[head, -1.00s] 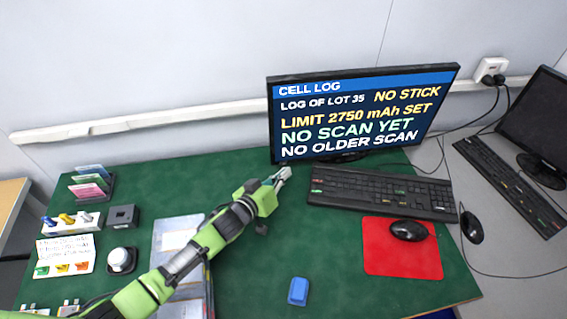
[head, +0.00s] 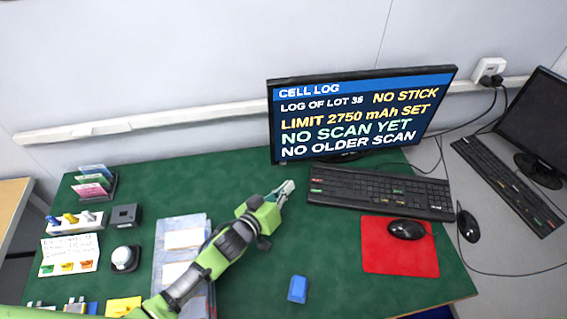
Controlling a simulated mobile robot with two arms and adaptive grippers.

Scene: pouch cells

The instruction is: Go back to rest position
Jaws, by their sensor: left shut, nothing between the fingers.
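My left arm comes in from the lower left, in green and grey. My left gripper (head: 286,189) is shut and empty, above the green table mat (head: 350,240), left of the black keyboard. It is in front of the monitor's lower left corner. My right gripper does not show. The monitor (head: 360,115) reads "CELL LOG", "NO STICK", "LIMIT 2750 mAh SET", "NO SCAN YET" and "NO OLDER SCAN".
A blue block (head: 297,289) lies right of my arm. A red mouse pad (head: 385,255) with a black mouse (head: 406,229) is below the keyboard (head: 380,192). A card rack (head: 97,186), a grey box (head: 124,216) and a round white-topped button (head: 124,258) stand at the left.

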